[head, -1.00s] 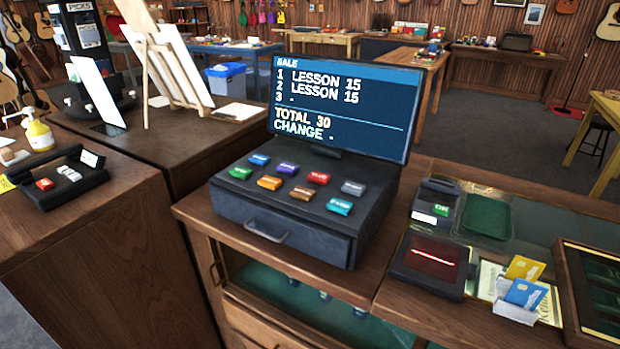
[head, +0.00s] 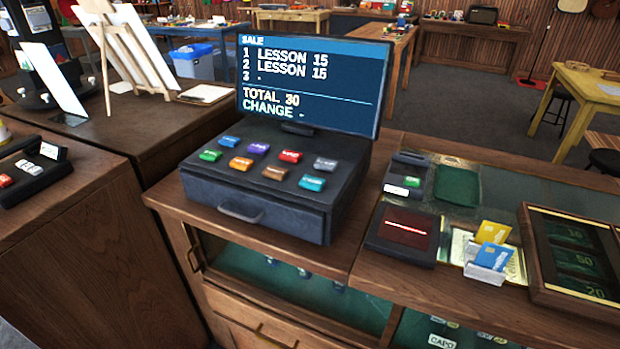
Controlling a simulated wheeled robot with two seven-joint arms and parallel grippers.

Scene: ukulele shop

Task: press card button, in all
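The dark cash register (head: 290,215) stands on the wooden counter, with two rows of coloured buttons on its sloped top. The back row has a blue button (head: 229,142), a purple button (head: 258,148), a red button (head: 289,157) and a grey button (head: 325,164). The front row has a green button (head: 210,155), an orange button (head: 240,163), a brown button (head: 275,173) and a teal button (head: 312,183). Their labels are too small to tell which reads card. The screen (head: 310,85) shows two LESSON 15 lines, TOTAL 30 and a dash for CHANGE. Neither gripper is in view.
Right of the register are a card terminal (head: 404,176), a scanner with a red line (head: 403,232), a green tray (head: 457,186), a holder with yellow and blue cards (head: 490,258) and a cash tray (head: 530,262). A small dark box (head: 35,168) sits on the left counter.

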